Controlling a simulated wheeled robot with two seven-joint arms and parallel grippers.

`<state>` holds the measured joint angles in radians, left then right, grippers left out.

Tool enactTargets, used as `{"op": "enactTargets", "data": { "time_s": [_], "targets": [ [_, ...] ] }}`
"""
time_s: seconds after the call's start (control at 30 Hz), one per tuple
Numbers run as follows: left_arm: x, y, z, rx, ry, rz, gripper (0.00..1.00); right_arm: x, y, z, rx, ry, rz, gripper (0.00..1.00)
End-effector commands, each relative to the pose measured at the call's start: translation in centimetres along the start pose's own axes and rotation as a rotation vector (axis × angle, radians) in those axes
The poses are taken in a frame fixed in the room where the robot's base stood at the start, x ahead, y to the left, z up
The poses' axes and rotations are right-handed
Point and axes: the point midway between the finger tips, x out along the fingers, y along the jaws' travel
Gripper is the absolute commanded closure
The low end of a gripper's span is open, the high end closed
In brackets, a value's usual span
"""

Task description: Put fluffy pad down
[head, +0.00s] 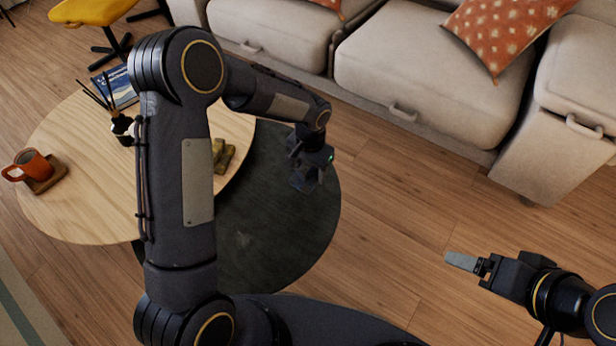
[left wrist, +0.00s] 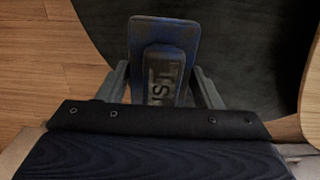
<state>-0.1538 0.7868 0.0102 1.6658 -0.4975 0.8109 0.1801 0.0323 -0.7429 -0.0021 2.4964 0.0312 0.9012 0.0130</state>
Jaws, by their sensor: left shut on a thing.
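My left gripper (head: 308,180) hangs over the dark round surface (head: 265,240), beyond the right edge of the wooden table. In the left wrist view, the left gripper's fingers (left wrist: 163,88) are shut on a blue and dark grey pad (left wrist: 163,32). I take this to be the fluffy pad; the lettering on its raised middle is only partly readable. The pad is hard to make out in the head view, and its height above the dark surface cannot be told. My right gripper (head: 465,262) is over the wood floor at lower right, away from the pad; its opening is unclear.
The round wooden table (head: 75,205) holds an orange mug (head: 30,164) on a coaster, a blue book (head: 118,88), a dark diffuser with sticks and an olive-gold object (head: 222,155). A beige sofa (head: 430,75) stands at the back. Wood floor between is clear.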

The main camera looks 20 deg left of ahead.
Motion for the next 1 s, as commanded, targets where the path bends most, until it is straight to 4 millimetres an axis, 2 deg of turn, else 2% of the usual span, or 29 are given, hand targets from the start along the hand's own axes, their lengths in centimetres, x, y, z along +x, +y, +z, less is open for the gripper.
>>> {"op": "enactTargets", "data": {
  "time_s": [0.03,0.37,0.57,0.97,1.0],
  "targets": [
    [1.2,-0.5,-0.5,-0.003,0.000,0.001,0.69,0.5,0.2,0.3,0.000,0.000,0.000,0.19],
    [3.2,-1.8,-1.9,-0.002,0.001,0.001,0.69,1.1,0.5,0.6,0.000,0.000,0.000,0.19],
    [6.2,-2.0,-2.0,0.000,0.000,0.000,0.69,2.0,0.9,1.0,0.000,0.000,0.000,0.19],
    [6.7,-1.9,-2.0,-0.001,0.001,0.000,0.69,2.2,1.0,1.1,0.000,0.000,0.000,0.19],
    [6.7,-1.9,-2.0,-0.001,0.001,0.000,0.38,2.1,1.0,1.1,0.000,0.000,0.000,0.19]
  ]
}}
